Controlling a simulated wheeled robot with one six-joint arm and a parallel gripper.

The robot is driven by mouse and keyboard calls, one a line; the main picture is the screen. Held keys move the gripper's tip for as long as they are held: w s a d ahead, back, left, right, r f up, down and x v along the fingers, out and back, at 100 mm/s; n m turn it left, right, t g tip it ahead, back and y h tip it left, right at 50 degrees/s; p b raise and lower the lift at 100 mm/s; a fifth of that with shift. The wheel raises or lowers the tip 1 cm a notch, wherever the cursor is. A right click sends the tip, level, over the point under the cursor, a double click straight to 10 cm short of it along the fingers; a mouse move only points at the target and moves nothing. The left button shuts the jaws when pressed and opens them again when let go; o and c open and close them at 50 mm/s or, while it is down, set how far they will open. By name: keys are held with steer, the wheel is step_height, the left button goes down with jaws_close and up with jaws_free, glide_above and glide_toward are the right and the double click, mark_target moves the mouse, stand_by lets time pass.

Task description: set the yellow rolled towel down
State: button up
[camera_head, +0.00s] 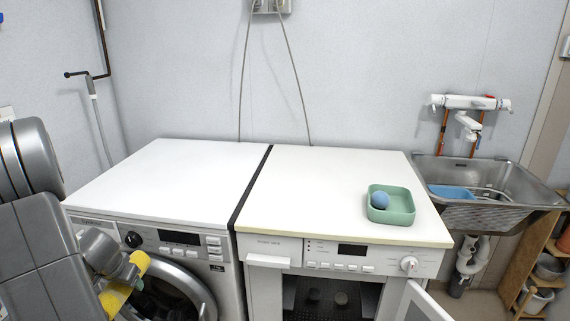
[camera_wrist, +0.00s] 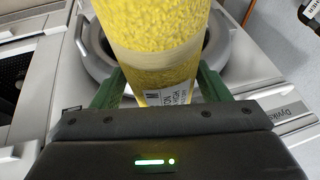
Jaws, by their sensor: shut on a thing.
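The yellow rolled towel (camera_wrist: 155,40) has a paler band around it and a small white label. My gripper (camera_wrist: 155,95) is shut on it, with a green finger on each side of the roll in the wrist view. In the head view the towel (camera_head: 117,298) shows only in part at the lower left, mostly hidden behind my arm. My gripper there is also largely hidden. The towel is in front of the washing machine (camera_head: 165,240), apart from the white tops.
The left white top (camera_head: 165,180) is bare. The right white top (camera_head: 315,190) holds a green tray (camera_head: 400,214) with a blue ball (camera_head: 380,201) near its right front corner. The right machine's door (camera_head: 425,303) stands open. A metal sink (camera_head: 490,212) is at the right.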

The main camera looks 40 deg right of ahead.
step_height(320, 180, up, 12)
steer(key=p, duration=1)
steer(key=shift+f, duration=0.2)
steer(key=s+d+r+m+g+h, duration=0.1)
steer(key=s+d+r+m+g, duration=0.1)
steer(key=s+d+r+m, duration=0.4)
steer(key=s+d+r+m+g+h, duration=0.2)
steer(key=s+d+r+m, duration=0.5)
steer(key=d, duration=0.7)
steer(key=shift+s+m+g, duration=0.3)
steer(key=shift+s+m, duration=0.15)
steer(key=shift+m, duration=0.15)
